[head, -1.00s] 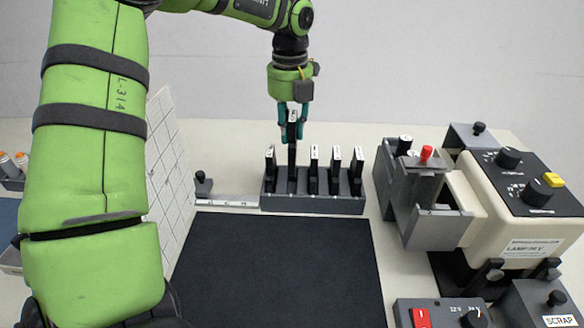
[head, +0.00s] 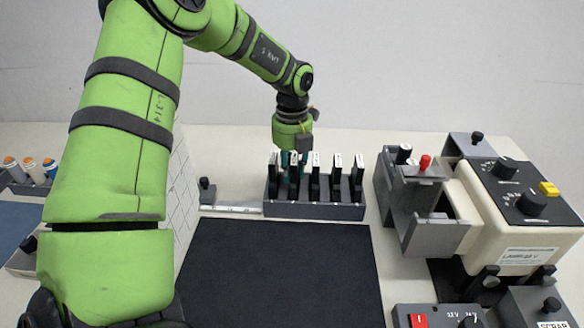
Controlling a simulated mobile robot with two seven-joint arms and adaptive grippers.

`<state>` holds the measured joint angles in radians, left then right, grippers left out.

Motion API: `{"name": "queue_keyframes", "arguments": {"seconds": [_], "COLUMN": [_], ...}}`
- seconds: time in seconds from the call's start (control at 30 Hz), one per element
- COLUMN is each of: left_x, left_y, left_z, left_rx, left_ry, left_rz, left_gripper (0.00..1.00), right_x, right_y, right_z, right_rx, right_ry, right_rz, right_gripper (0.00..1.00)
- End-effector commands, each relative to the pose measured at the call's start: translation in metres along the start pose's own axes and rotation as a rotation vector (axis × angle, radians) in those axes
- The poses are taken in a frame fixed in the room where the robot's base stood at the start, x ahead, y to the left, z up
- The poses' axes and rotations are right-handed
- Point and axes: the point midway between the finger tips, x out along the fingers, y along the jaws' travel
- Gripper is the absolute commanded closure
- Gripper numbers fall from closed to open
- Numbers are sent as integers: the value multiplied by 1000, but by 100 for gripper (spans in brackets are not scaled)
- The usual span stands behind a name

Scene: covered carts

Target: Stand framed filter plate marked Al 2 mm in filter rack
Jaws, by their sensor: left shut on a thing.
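The grey filter rack (head: 315,210) stands behind the black mat and holds several dark framed filter plates upright, with white labels on top. My left gripper (head: 291,168) reaches down from above at the rack's left part. It is shut on a dark framed filter plate (head: 293,181), which now sits low among the others, apparently in a rack slot. Its label is too small to read, and the slot's bottom is hidden by the rack's front wall. My right gripper is not in view.
A beige lamp unit (head: 535,240) with a grey holder (head: 437,236) stands at the right. A white gridded panel (head: 183,190) stands at the left, partly behind my left arm. The black mat (head: 280,270) in front of the rack is empty.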

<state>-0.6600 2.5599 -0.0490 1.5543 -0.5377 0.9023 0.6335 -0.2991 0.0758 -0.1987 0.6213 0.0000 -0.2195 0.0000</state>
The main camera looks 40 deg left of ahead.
Motion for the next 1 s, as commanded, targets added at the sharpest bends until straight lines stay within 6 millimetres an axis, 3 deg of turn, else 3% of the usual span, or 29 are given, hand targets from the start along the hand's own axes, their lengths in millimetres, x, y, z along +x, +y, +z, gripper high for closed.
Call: {"name": "queue_keyframes", "arguments": {"seconds": [0.5, 1.0], "left_x": [-8, -106], "left_y": [-1, -1], "left_z": [1, 1], "left_rx": [0, 0], "left_ry": [-4, -4], "left_rz": [-3, -3], "left_gripper": [66, 66], "right_x": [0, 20], "right_y": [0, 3], "right_z": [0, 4], "right_rx": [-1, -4], "right_ry": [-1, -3], "right_rz": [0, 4], "right_gripper": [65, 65]}}
